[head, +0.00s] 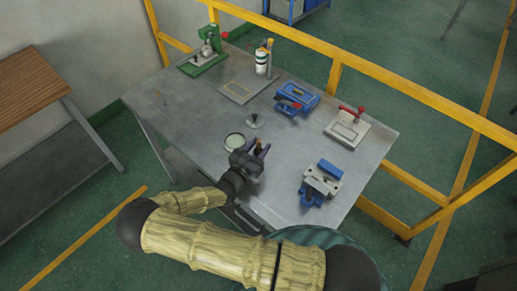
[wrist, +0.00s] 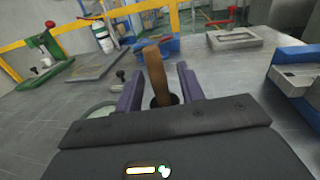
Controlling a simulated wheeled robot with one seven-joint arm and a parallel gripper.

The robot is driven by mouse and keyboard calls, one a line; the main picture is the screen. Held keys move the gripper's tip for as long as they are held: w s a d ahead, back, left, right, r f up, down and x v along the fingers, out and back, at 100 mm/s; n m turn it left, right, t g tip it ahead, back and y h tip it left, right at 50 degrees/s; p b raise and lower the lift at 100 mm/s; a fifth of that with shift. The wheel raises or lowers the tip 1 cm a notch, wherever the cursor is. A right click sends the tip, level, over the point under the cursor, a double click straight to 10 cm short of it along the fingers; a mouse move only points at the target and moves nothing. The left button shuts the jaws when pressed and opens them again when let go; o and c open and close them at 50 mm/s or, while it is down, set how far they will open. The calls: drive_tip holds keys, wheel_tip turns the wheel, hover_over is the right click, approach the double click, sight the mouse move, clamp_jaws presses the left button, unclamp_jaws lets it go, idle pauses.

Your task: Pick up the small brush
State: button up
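The small brush's brown wooden handle (wrist: 156,72) stands nearly upright, leaning slightly, between the two purple fingers of my gripper (wrist: 160,90) in the wrist view. A gap shows between the handle and the right finger; the left finger is closer to it. The fingers are apart, so my gripper is open around the handle. A dark round shape sits at the handle's base, and the brush's lower end is hidden. In the head view my gripper (head: 257,150) is low over the front middle of the metal table, with a bit of the brush (head: 260,144) showing between its fingers.
On the table (head: 290,205), a round dish (head: 235,141) is left of my gripper and a small dark-knobbed stand (head: 253,121) behind it. A blue-and-grey vise (head: 320,184) is to the right, a mould with red handle (head: 347,128) farther right.

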idle(0.3)
clamp_jaws()
drive_tip(key=shift+r, duration=0.15)
wheel_tip(320, 180, up, 10)
drive_tip(key=shift+f+b, duration=0.1)
drive_tip(key=shift+b, duration=0.65)
